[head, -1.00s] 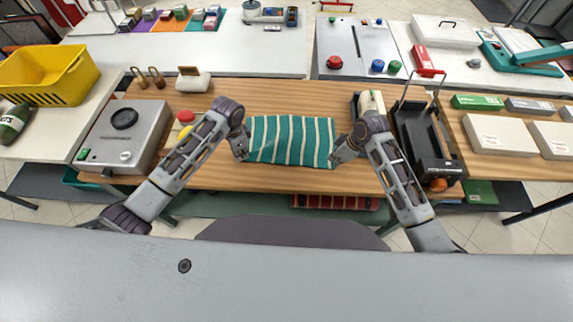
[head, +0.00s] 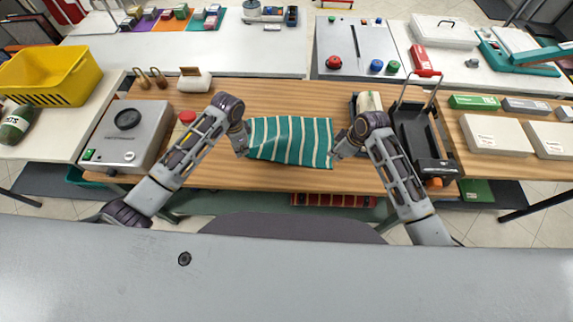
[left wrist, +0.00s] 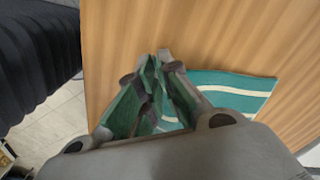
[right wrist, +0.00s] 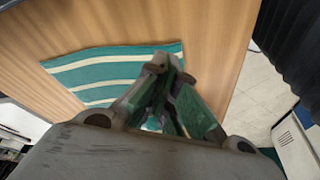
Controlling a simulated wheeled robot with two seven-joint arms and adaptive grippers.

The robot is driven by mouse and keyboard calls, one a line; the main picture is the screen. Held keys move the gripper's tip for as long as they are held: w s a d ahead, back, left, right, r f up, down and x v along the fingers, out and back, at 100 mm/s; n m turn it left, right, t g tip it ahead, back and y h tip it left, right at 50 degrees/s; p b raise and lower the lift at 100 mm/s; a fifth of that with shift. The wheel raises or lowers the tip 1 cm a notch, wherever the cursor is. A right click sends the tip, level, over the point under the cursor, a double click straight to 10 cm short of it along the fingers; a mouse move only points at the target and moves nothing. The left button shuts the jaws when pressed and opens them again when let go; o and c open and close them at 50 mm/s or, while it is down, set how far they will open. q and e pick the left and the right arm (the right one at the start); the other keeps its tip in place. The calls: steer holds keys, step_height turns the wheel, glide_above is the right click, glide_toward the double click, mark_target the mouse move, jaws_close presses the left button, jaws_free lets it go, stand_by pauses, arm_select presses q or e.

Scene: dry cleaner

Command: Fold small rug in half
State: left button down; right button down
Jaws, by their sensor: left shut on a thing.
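The small rug (head: 290,140) is teal with cream stripes and lies spread on the wooden table; its left part looks rumpled. My left gripper (head: 244,152) is at the rug's near left corner and is shut on its edge. In the left wrist view its fingers (left wrist: 159,62) are close together, with the rug (left wrist: 235,92) on their right. My right gripper (head: 335,155) is at the rug's near right edge. In the right wrist view its fingers (right wrist: 167,65) are close together beside the rug (right wrist: 110,70); whether they pinch cloth is hidden.
On the wooden table (head: 290,95), a grey machine (head: 120,140) stands left and a black tray-like device (head: 418,140) stands close to my right arm. A red button (head: 187,116) is near my left arm. Bare wood lies behind and in front of the rug.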

steer(key=c, duration=2.2)
jaws_free()
steer(key=o, duration=1.2)
steer(key=shift+c, duration=0.2)
steer(key=shift+c, duration=0.4)
steer(key=shift+c, duration=1.1)
steer(key=shift+w+r, duration=0.4)
steer(key=shift+w, duration=0.05)
steer(key=w+a+r+n+t, duration=0.2)
steer(key=w+r, duration=0.4)
steer(key=r, duration=0.2)
steer(key=s+f+m+g+h, duration=0.2)
steer(key=s+f+g+h, duration=0.1)
steer(key=s, duration=0.4)
steer(key=shift+s+f+m+g, duration=0.15)
steer(key=shift+s+m+g, duration=0.05)
steer(key=shift+m+g, duration=0.1)
